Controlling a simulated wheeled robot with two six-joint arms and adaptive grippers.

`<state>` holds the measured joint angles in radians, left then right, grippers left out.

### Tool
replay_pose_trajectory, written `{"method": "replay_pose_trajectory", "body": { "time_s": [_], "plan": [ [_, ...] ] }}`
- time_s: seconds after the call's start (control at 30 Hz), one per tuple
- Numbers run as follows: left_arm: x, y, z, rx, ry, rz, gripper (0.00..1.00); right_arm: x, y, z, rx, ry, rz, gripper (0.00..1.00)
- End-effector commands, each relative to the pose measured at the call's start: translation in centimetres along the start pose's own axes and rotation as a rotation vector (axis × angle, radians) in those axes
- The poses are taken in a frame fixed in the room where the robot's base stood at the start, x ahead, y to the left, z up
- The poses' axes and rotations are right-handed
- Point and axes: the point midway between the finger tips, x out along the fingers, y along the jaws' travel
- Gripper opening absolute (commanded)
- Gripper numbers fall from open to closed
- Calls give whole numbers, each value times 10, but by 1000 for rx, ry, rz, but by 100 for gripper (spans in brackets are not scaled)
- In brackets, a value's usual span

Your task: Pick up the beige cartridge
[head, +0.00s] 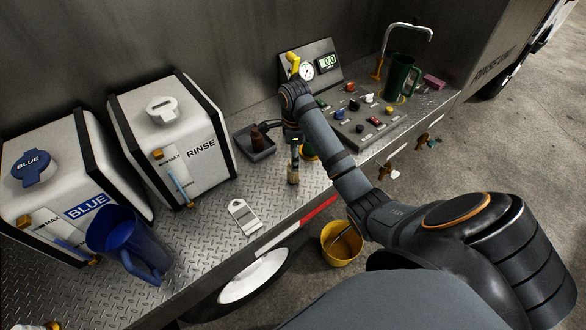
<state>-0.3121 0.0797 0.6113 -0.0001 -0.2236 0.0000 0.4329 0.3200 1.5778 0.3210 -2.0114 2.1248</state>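A small beige-tan upright piece (293,176), which looks like the beige cartridge, is at the front part of the metal deck, just below my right gripper. My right arm comes in from the right, bends at the elbow near the control panel and points down. My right gripper (294,148) is at the top of this piece. It is small and dark here, so I cannot tell whether its fingers are open or closed on the piece, or whether the piece touches the deck. My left gripper is not in view.
A white slotted tag (243,216) lies in front. The RINSE tank (203,147), blue jug (113,233) and button panel (347,132) flank the area. A yellow bucket (336,257) is below the deck edge.

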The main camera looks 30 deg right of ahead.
Motion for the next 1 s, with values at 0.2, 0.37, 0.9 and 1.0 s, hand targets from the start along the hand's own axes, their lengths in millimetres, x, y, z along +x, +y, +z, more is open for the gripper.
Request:
{"method": "replay_pose_trajectory", "body": {
  "time_s": [0.2,0.37,0.9,1.0],
  "plan": [
    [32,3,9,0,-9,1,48,33,0,0,-1,-1,-1,68],
    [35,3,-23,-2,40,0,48,36,0,0,-1,0,-1,68],
    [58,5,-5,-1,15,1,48,81,0,1,-1,-1,-1,68],
    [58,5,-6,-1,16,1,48,81,0,1,-1,-1,-1,54]
  ]
}}
